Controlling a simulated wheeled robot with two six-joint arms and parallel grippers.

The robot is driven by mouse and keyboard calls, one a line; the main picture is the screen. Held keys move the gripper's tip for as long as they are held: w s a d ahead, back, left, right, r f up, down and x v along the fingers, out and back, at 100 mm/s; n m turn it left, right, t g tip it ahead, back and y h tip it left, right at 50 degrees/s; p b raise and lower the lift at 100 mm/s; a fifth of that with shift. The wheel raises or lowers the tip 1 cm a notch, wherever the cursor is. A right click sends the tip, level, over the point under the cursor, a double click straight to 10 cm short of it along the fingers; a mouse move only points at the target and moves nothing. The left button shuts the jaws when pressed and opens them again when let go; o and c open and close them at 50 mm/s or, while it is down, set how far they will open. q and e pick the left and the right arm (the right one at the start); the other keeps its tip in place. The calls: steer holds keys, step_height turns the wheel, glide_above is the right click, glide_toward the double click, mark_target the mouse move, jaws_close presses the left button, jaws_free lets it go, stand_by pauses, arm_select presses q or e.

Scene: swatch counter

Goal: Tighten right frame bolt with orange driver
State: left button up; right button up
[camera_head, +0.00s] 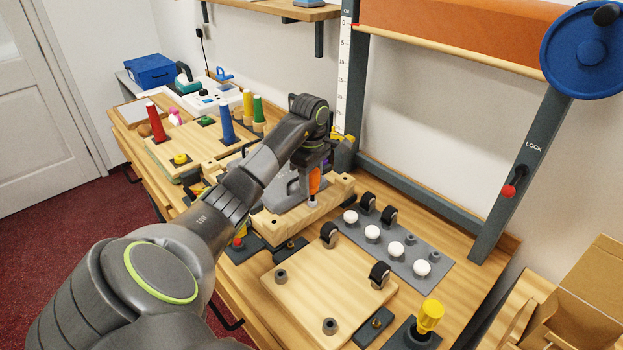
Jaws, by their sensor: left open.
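The orange driver (314,181) stands upright at a pale wooden block (270,226) in the middle of the counter, its lower end pale. My left gripper (303,188) reaches down to it, jaws open. The driver shows beside the grey fingers; I cannot tell whether it is between them. My left arm crosses from the lower left and hides part of the counter. Small dark plates with a bolt-like centre, one in front of the block (290,248) and one at the lower right (376,323), lie on the counter. I cannot tell which is the right frame bolt. My right gripper is out of view.
A wooden board (328,290) with black casters lies in front, beside a grey tray (392,255) with white knobs. A yellow-handled tool (430,316) stands at the lower right. Coloured pegs, including a blue one (227,125), stand at the back left. A dark upright frame (520,160) rises behind.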

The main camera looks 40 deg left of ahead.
arm_select(q)
steer(key=n, duration=0.4)
steer(key=shift+s, duration=0.1)
steer(key=n+p, duration=0.1)
steer(key=n, duration=0.3)
steer(key=shift+d+n, duration=0.1)
steer(key=shift+n, duration=0.2)
steer(key=c, duration=0.7)
steer(key=m+b, duration=0.2)
steer(key=shift+f+m+b, duration=0.25)
steer(key=shift+m+b, duration=0.05)
steer(key=shift+b, duration=0.1)
steer(key=shift+c, duration=0.2)
steer(key=shift+r+m+p, duration=0.3)
steer(key=shift+m, duration=0.3)
steer(key=m, duration=1.1)
steer(key=shift+f, duration=0.1)
